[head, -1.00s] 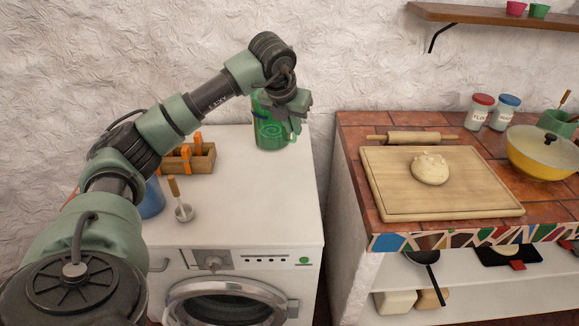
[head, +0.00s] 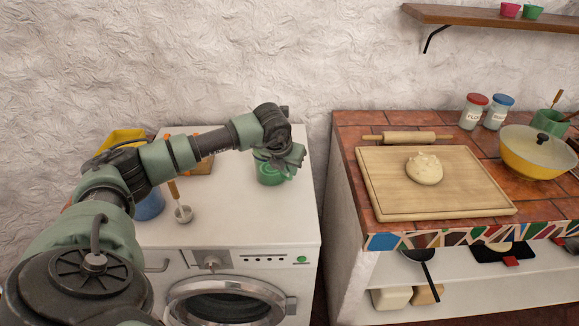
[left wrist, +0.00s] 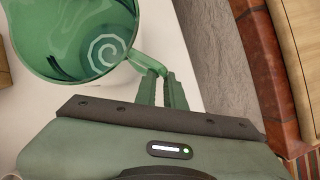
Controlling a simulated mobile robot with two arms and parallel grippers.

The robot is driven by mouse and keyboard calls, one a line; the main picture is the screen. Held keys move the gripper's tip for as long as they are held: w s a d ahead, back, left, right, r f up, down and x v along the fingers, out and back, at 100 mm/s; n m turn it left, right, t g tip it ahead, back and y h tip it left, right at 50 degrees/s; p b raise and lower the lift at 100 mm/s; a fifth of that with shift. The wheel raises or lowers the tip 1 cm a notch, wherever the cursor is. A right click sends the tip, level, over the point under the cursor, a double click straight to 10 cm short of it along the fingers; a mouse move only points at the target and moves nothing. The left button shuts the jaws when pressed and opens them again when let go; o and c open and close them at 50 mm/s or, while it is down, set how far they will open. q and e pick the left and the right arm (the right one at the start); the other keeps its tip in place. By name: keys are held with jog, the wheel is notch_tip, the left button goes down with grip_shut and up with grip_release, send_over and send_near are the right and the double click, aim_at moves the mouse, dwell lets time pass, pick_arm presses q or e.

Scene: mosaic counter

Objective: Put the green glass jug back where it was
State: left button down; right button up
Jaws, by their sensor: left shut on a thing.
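The green glass jug (head: 270,174), marked with a pale spiral, is over the right part of the white washing machine top (head: 240,218). My left gripper (head: 292,160) is at its right side, and the wrist hides the jug's upper part. In the left wrist view the jug (left wrist: 75,45) fills the upper left, and the fingers of my left gripper (left wrist: 165,88) are shut on its handle. I cannot tell whether the jug's base touches the machine top. My right gripper is not in view.
A small wooden-handled tool (head: 184,213) and a blue container (head: 150,206) stand at the left of the machine top. A wooden box (head: 203,167) and a yellow thing (head: 122,138) are partly behind my arm. The tiled counter (head: 350,130) stands across a gap. The front right machine top is clear.

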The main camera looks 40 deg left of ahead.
pick_arm(q)
jog(key=shift+f+b, duration=0.1)
jog(key=shift+b, duration=0.2)
jog(key=c, duration=1.5)
grip_release()
jog(key=b+v, duration=0.2)
jog(key=v, duration=1)
jog(key=shift+r, duration=0.2)
